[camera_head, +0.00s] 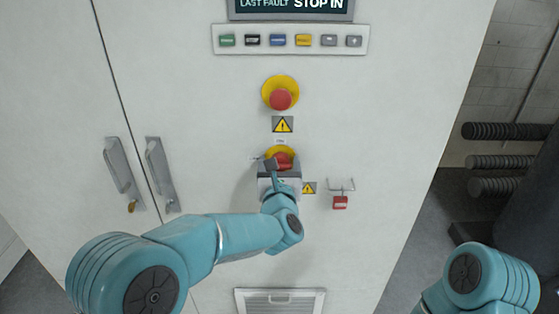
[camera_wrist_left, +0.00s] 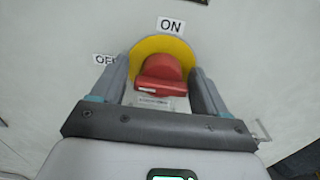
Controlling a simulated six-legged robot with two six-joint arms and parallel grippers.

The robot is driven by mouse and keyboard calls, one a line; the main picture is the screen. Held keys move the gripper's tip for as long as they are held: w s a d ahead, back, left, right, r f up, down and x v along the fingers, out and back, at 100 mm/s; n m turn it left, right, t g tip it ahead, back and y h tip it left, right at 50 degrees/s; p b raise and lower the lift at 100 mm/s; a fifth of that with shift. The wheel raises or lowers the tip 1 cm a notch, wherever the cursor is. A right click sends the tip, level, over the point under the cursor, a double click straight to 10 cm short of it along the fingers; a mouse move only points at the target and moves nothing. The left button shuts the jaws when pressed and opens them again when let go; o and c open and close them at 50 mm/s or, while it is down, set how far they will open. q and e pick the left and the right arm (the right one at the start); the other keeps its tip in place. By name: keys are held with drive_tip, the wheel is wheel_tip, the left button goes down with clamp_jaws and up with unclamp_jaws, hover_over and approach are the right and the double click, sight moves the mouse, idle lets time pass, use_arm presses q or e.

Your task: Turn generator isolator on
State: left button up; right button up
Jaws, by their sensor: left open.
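The generator isolator is a red rotary handle (camera_wrist_left: 160,78) on a yellow round plate (camera_wrist_left: 161,45) on the white cabinet front. In the left wrist view an ON label (camera_wrist_left: 171,25) is above the plate and a partly hidden OFF label (camera_wrist_left: 104,59) is at its left. In the head view the red handle (camera_head: 283,160) shows just beyond my left gripper (camera_head: 279,172). My left gripper is open, with its two fingers (camera_wrist_left: 160,85) on either side of the handle. I cannot tell whether they touch it. My right gripper is out of view.
Above the isolator is a red emergency stop button (camera_head: 281,99) on yellow. A red padlock (camera_head: 340,202) hangs to the right of the isolator. A row of buttons (camera_head: 290,40) sits under a display (camera_head: 291,8). Door handles (camera_head: 124,165) are at left, a vent (camera_head: 280,301) below.

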use_arm(q)
drive_tip(key=shift+d, duration=0.1)
drive_tip(key=c, duration=0.8)
